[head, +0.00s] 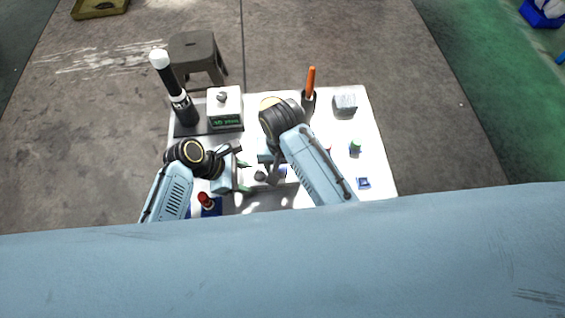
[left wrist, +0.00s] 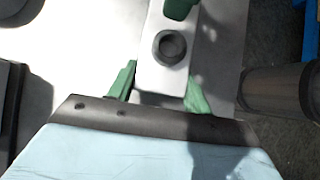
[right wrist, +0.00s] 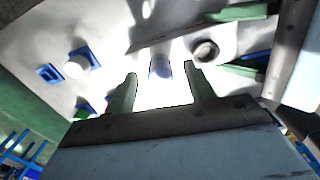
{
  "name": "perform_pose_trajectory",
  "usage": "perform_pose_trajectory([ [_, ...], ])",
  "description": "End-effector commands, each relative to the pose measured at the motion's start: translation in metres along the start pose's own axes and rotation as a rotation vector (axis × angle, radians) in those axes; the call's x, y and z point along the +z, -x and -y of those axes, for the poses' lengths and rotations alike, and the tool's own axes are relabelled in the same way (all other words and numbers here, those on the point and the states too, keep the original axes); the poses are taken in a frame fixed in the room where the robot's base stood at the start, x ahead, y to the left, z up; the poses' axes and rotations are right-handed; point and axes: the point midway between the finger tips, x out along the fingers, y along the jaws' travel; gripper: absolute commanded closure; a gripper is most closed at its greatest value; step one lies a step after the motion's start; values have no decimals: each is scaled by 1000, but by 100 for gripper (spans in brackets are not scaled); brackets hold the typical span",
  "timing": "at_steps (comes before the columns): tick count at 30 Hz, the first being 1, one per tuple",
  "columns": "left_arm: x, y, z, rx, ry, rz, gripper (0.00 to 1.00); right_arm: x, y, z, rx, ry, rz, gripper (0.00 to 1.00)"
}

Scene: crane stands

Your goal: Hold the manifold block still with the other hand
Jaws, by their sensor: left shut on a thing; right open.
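The manifold block appears as a pale block (left wrist: 152,75) with a dark round port on top in the left wrist view. The green fingers of my left gripper (left wrist: 160,92) are shut on it from both sides. In the right wrist view the block (right wrist: 222,42) shows at the upper right, with the left gripper's green fingers beside it. My right gripper (right wrist: 162,90) is open, its green fingers apart. In the head view my right arm partly hides this area.
The white table (head: 377,160) bears a black cylinder with a white top (head: 160,60), a box with a green display (head: 225,108), an orange-handled tool (head: 311,78), a grey block (head: 345,102) and a red-knobbed part (head: 204,198). A stool (head: 196,45) stands behind. The table's right side has free room.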

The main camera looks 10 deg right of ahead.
Motion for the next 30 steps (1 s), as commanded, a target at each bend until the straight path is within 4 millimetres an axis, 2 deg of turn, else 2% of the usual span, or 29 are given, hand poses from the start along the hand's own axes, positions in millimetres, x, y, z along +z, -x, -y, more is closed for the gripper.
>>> perform_pose_trajectory([
  [18, 1, 0, -1, 2, -1, 1, 81, 0, 45, 1, -1, 0, -2, 47],
  [29, 1, 0, -1, 2, -1, 1, 81, 0, 50, 0, 0, 0, -1, 47],
  [30, 1, 0, -1, 2, -1, 1, 46, 0, 50, 0, 0, 0, -1, 47],
])
